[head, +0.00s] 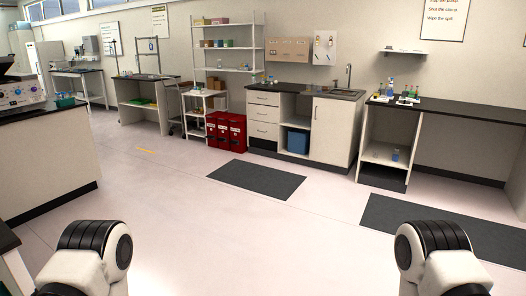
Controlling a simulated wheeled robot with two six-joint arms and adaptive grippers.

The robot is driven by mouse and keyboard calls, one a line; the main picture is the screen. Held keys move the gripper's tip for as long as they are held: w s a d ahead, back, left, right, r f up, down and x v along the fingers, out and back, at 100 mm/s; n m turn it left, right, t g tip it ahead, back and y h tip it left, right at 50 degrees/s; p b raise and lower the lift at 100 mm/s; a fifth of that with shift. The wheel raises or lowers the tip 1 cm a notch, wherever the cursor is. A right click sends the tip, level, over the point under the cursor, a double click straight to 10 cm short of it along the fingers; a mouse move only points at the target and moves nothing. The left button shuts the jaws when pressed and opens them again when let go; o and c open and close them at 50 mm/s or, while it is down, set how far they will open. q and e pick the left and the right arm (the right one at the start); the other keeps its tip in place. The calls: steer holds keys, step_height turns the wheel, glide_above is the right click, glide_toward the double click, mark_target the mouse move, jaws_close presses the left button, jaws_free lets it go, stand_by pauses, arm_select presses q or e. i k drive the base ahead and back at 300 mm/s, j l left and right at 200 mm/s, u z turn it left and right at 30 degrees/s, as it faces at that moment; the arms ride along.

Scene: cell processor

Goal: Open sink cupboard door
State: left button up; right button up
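The sink cupboard door (333,132) is a pale, flat panel at the right end of the sink unit, below the dark worktop. It appears shut, with a small handle (316,113) near its upper left edge. The sink (342,93) and a tall tap (348,76) are above it. The unit stands against the back wall, well away from me across the floor. Only links of my two arms show at the bottom left and bottom right. Neither gripper is in view.
Left of the door are an open bay with a blue bin (298,141) and a stack of drawers (263,114). Red bins (226,131) stand further left. A counter (45,160) is at near left.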

mark_target(332, 120)
steer(key=i+l, duration=0.1)
steer(key=i, duration=7)
steer(key=j+z, duration=0.1)
steer(key=z, duration=1.35)
steer(key=i+z, duration=0.6)
steer(key=k+l, duration=0.05)
steer(key=l, duration=0.05)
